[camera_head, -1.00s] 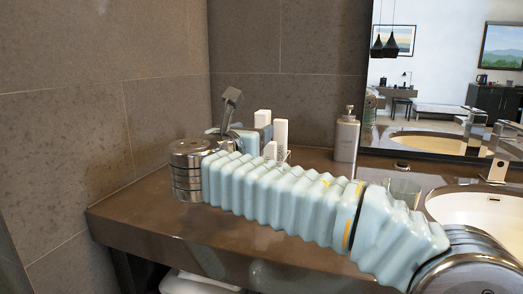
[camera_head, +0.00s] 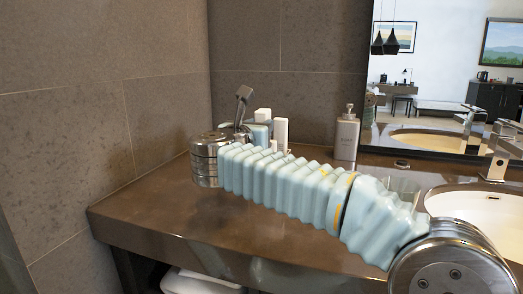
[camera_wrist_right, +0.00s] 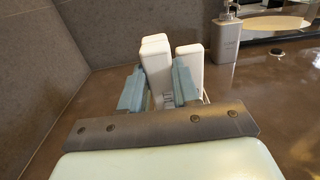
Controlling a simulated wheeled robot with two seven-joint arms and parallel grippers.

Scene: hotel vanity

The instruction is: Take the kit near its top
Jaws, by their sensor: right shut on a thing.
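The kit (camera_wrist_right: 156,72) is a slim white box standing upright among other white boxes near the back wall of the counter. In the right wrist view, the blue fingers of my right gripper (camera_wrist_right: 158,80) stand on either side of it, shut on it at its upper part. The top of the box shows above the fingers; its lower part is mostly hidden. In the head view my right gripper (camera_head: 258,131) is at the far left end of the counter, partly hidden by my own arm. My left gripper is not in view.
Another white box (camera_wrist_right: 190,66) stands close to the right finger, and one more (camera_wrist_right: 153,38) is just behind the kit. A pump bottle (camera_head: 346,136) stands to the right, before the mirror. A basin (camera_head: 480,208) lies farther right. The front left counter (camera_head: 150,215) is clear.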

